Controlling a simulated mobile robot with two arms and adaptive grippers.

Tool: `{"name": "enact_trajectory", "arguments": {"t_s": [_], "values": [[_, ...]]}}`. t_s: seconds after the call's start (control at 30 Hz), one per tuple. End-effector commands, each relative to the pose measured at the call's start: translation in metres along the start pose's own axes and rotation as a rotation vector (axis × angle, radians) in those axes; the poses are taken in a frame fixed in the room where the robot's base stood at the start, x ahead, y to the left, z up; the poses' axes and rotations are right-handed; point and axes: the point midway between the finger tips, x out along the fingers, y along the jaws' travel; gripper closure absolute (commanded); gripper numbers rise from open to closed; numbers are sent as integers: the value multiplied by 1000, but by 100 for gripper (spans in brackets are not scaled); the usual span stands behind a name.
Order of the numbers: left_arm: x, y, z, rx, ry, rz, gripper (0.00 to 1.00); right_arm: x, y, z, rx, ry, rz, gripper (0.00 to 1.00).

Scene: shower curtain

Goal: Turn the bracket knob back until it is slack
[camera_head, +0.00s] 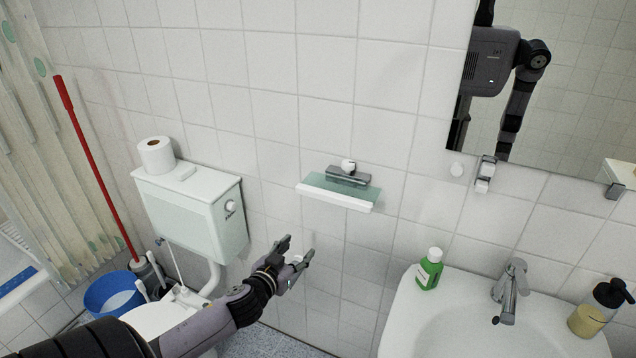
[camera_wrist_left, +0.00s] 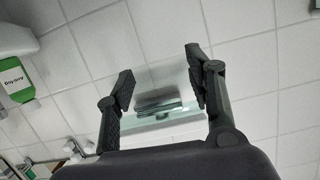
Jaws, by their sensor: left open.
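In the head view a grey bracket (camera_head: 347,178) on the tiled wall carries a small glass shelf (camera_head: 330,188) with a white front edge. A round white knob (camera_head: 348,166) sits on top of the bracket. My left gripper (camera_head: 297,250) is open and empty, below and left of the shelf, apart from it. In the left wrist view the bracket (camera_wrist_left: 158,107) shows between the spread fingers of my left gripper (camera_wrist_left: 160,82), beyond them. The knob is not clear there. My right gripper is not in view.
A green bottle (camera_head: 429,269) stands on the washbasin (camera_head: 403,318) at the right, with a tap (camera_head: 511,290) and soap dispenser (camera_head: 596,307). A cistern (camera_head: 192,216) with a paper roll (camera_head: 156,155) is left. A mirror (camera_head: 585,90) hangs upper right. The wall around the shelf is clear.

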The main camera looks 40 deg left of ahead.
Motion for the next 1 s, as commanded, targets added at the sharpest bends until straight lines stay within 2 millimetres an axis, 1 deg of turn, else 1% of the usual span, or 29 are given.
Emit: {"name": "enact_trajectory", "arguments": {"t_s": [0.03,0.07,0.1,0.2,0.3,0.4,0.53,1.0], "values": [[-5,4,-38,-4,57,13,51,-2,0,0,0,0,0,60],[-9,8,-58,-11,87,19,51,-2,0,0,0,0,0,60],[-15,11,-81,-21,124,27,51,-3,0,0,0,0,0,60],[-29,21,-127,-45,198,49,51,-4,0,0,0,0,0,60],[-39,28,-152,-60,239,63,51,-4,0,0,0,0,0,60],[-39,30,-161,-69,252,68,51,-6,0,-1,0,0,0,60],[-26,30,-165,-68,253,67,51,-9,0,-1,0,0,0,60],[46,34,-184,-66,252,64,51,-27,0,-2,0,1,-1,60]]}}
